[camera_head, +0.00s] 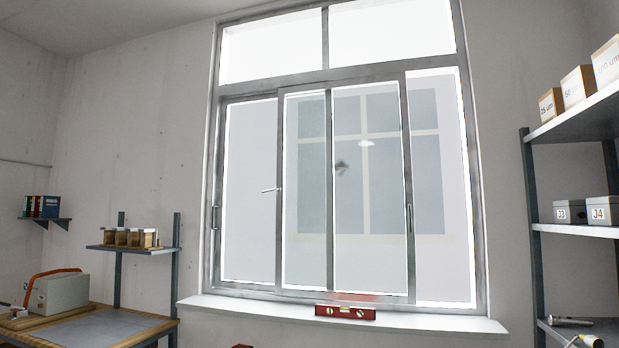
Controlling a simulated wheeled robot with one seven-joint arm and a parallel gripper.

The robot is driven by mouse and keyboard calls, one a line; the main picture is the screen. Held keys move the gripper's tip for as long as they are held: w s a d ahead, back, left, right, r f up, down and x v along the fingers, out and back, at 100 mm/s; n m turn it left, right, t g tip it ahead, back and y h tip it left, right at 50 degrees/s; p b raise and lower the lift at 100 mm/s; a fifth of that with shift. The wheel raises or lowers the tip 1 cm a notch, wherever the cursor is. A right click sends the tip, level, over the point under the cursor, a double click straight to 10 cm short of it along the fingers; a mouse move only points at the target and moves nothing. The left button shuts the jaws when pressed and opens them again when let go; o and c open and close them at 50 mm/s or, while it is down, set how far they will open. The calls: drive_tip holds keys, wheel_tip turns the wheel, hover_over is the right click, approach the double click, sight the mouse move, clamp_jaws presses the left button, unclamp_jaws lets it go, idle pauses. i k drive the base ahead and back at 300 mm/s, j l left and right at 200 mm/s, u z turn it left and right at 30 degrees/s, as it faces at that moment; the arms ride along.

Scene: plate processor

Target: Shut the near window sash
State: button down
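The window (345,73) has a grey metal frame with fixed panes above and sliding sashes below. One sash (282,240) spans the middle, between a left stile and a right stile with a dark pull handle (410,219). It overlaps another sash (222,150) on the left, which has a pull handle (215,218) at its left edge. To the right of the middle sash, a tall strip shows no sash stile and looks open. A small pale lever (270,190) sticks out left of the middle sash's left stile. My gripper is not in view.
A white sill (420,322) runs below the window, with a red spirit level (345,312) on it. A workbench (95,328) stands at left, under a small shelf (132,248) with jars. A shelf rack (535,225) with boxes stands at right.

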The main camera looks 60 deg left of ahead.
sight(410, 299)
drive_tip(key=u, duration=1.95)
drive_tip(key=i+l, duration=0.15)
drive_tip(key=i, duration=0.35)
drive_tip(key=i+l+u, duration=0.1)
drive_tip(key=i, duration=0.4)
drive_tip(key=i+l, duration=0.3)
drive_tip(key=i, duration=0.2)
